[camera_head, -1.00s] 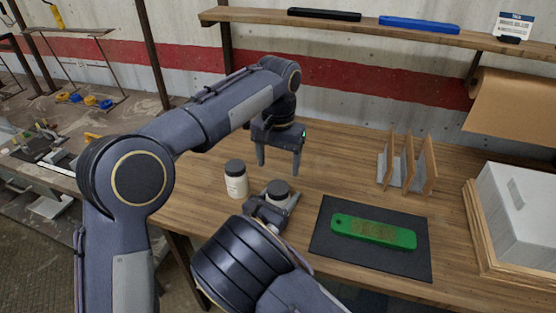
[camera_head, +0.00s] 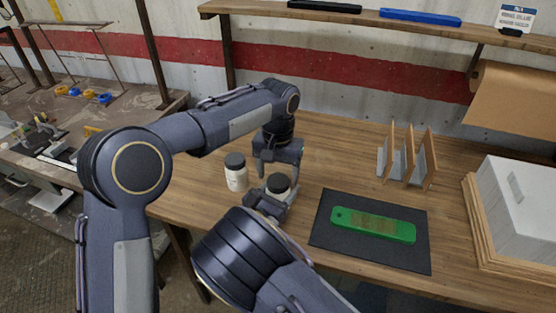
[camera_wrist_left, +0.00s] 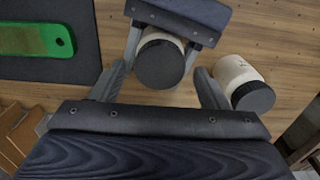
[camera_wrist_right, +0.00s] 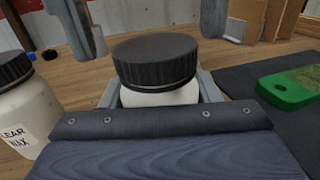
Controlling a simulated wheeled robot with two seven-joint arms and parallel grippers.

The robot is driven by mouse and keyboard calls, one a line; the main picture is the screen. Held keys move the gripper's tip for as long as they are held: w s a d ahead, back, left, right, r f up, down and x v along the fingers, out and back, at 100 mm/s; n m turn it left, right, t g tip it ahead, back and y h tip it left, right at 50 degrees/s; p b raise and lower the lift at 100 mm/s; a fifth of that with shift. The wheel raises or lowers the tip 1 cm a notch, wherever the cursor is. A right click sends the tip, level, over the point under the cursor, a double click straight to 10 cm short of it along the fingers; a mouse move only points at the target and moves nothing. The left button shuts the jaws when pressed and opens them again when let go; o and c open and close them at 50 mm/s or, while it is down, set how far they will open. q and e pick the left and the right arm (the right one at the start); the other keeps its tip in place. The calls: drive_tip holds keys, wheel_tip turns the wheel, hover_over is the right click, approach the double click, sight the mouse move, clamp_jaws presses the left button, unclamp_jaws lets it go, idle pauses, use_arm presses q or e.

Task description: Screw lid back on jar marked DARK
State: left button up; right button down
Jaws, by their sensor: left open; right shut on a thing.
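A white jar (camera_wrist_right: 160,96) with a black lid (camera_wrist_right: 155,58) on its top stands upright between the fingers of my right gripper (camera_head: 268,203), which is shut on the jar body. Its label is hidden, and I cannot tell how tightly the lid sits. My left gripper (camera_head: 280,172) is open, pointing down above this jar. In the left wrist view the lid (camera_wrist_left: 160,64) lies between the left fingertips, with gaps on both sides. A second white jar (camera_head: 236,181) with a black lid stands just left of it in the head view; its label (camera_wrist_right: 14,136) reads "...LEAR WAX".
A dark mat (camera_head: 325,232) with a green board (camera_head: 374,225) lies to the right. Behind it stands a rack with upright wooden dividers (camera_head: 407,160). A white block in a wooden frame (camera_head: 472,205) is at far right. Bench behind the jars is clear.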

use_arm(q)
drive_tip(key=shift+f, duration=0.65)
drive_tip(key=c, duration=1)
drive_tip(key=o, duration=1.2)
drive_tip(key=shift+c, duration=0.2)
drive_tip(key=shift+r, duration=0.1)
wheel_tip(320, 180, up, 12)
use_arm(e)
drive_tip(key=shift+c, duration=2.1)
unclamp_jaws()
